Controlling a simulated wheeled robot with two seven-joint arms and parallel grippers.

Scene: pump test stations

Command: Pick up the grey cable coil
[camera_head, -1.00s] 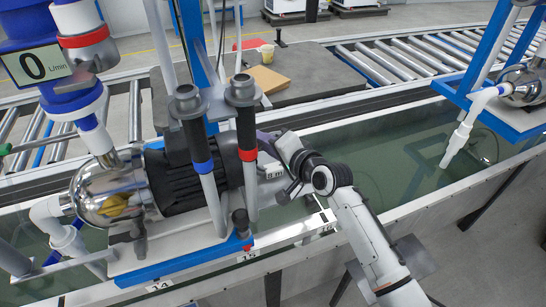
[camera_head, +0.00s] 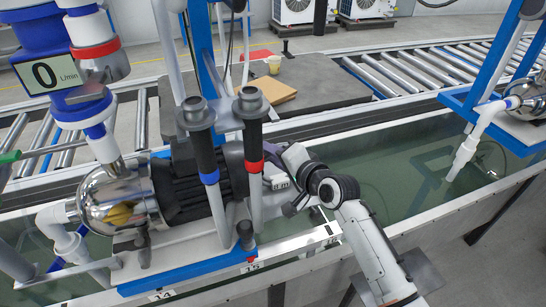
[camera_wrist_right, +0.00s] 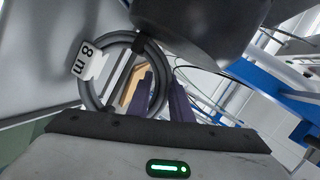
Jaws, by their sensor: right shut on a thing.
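The grey cable coil (camera_wrist_right: 84,92) is a round loop with a white tag (camera_wrist_right: 90,60) reading "8 m", in the upper left of the right wrist view. My right gripper (camera_wrist_right: 162,88) has purple fingers at the coil's right side and is shut on it. In the head view my right gripper (camera_head: 268,146) is just behind the two upright hoses, at the motor end of the pump (camera_head: 115,200). My left gripper is in neither view.
A water tank (camera_head: 410,160) lies to the right. A roller conveyor (camera_head: 430,68) runs behind, with a cardboard piece (camera_head: 268,92) on a grey plate.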

